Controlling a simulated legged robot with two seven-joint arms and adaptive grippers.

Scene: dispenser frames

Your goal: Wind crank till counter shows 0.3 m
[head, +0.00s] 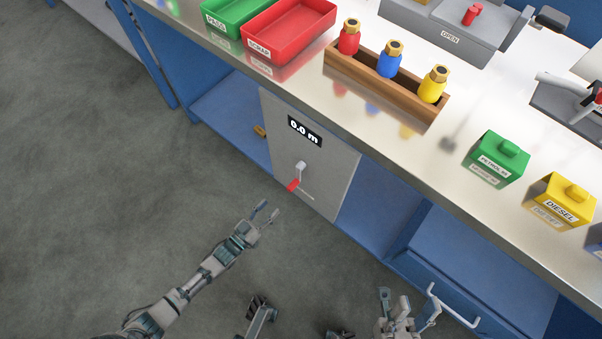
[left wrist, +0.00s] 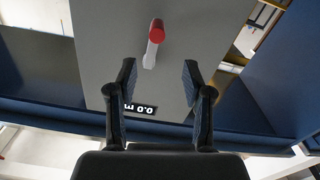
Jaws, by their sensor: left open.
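The crank (head: 300,169) sits on a grey panel (head: 328,160) on the bench front, its red handle (head: 293,185) hanging down to the lower left. The counter (head: 304,130) above it reads 0.0 m. In the left wrist view the red handle (left wrist: 157,30) points at the camera beyond the fingers, and the counter (left wrist: 140,108) appears upside down. My left gripper (head: 267,213) is open and empty, below and left of the handle, apart from it. It also shows in the left wrist view (left wrist: 158,80). My right gripper (head: 408,308) is low in the head view; its jaw state is unclear.
The benchtop above holds a green tray (head: 237,12), a red tray (head: 290,28), a wooden rack (head: 375,85) with three bottles, and green (head: 497,160) and yellow (head: 560,200) canisters. A drawer handle (head: 452,307) is beside my right gripper. Floor left of the panel is clear.

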